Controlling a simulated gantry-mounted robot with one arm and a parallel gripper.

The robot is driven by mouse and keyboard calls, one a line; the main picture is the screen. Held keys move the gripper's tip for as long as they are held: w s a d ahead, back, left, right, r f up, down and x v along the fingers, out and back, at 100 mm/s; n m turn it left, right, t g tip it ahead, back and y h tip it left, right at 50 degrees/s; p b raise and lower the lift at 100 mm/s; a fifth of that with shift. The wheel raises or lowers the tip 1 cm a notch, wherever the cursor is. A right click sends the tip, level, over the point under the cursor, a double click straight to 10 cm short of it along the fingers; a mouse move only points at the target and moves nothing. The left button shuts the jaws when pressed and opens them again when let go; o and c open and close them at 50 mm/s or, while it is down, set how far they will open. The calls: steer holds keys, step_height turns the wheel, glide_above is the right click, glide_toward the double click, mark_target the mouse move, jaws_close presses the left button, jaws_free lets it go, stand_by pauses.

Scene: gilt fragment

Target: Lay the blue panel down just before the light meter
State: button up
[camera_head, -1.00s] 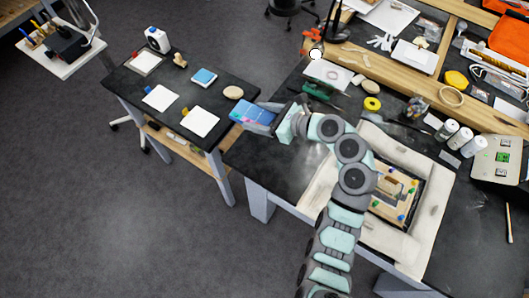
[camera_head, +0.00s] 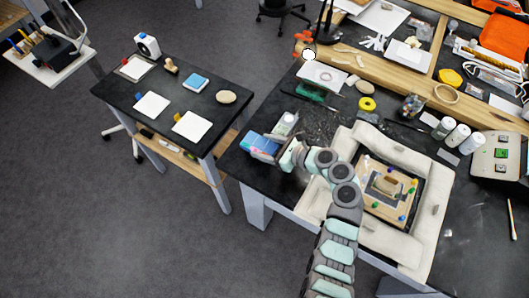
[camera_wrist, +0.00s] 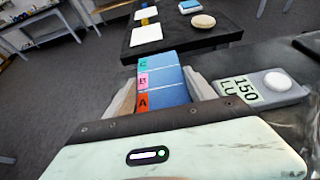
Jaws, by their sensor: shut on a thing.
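My gripper (camera_head: 276,150) is shut on the blue panel (camera_head: 260,144) at the left end of the dark workbench. In the wrist view the panel (camera_wrist: 172,92) sits between the fingers and carries coloured patches lettered A, B and C. The light meter (camera_head: 286,122) lies on the bench just beyond the panel in the head view. In the wrist view the meter (camera_wrist: 262,90), with a white dome and a display reading 150, is right of the panel, beside the right finger. I cannot tell whether the panel touches the bench.
The dark workbench (camera_head: 258,178) has bare room in front of the panel. A padded frame (camera_head: 414,238) with a wooden piece lies to the right. A green object (camera_head: 311,91) lies behind the meter. A separate side table (camera_head: 215,118) with white cards stands left, across a gap.

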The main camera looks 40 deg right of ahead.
mark_target(265, 152)
steer(key=shift+f+b, duration=0.3)
steer(key=shift+f, duration=1.5)
steer(key=shift+f, duration=0.1)
steer(key=o, duration=1.4)
steer(key=shift+f, duration=0.1)
steer(key=shift+o, duration=0.2)
steer(key=shift+r, duration=0.2)
steer(key=p+v, duration=0.1)
steer(key=v, duration=1)
steer(key=shift+r, duration=0.1)
steer(key=shift+s+r, duration=0.15)
steer(key=shift+s, duration=0.3)
